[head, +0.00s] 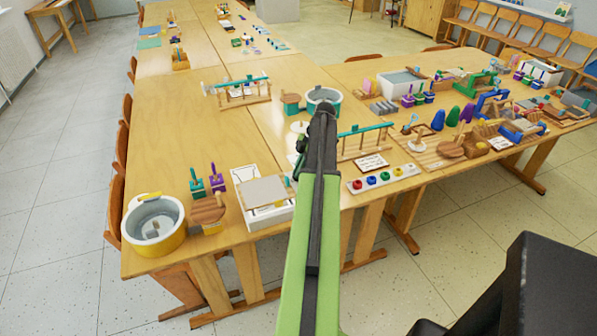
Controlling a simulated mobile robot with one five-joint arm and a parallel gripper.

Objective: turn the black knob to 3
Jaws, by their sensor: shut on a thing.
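My arm reaches forward over the near table. My gripper (300,152) is small and dark in the head view, just left of the arm's far end and low over the tabletop. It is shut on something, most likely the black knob. The knob itself cannot be made out, and my gripper and arm hide that spot. No number marks can be read, so the knob's setting does not show.
A white strip with coloured knobs (383,178) and a wooden rack with a teal bar (362,142) stand right of my arm. A white box (266,207) is close on its left. A grey-teal pot (323,97) is just beyond. Bare tabletop (170,125) lies farther left.

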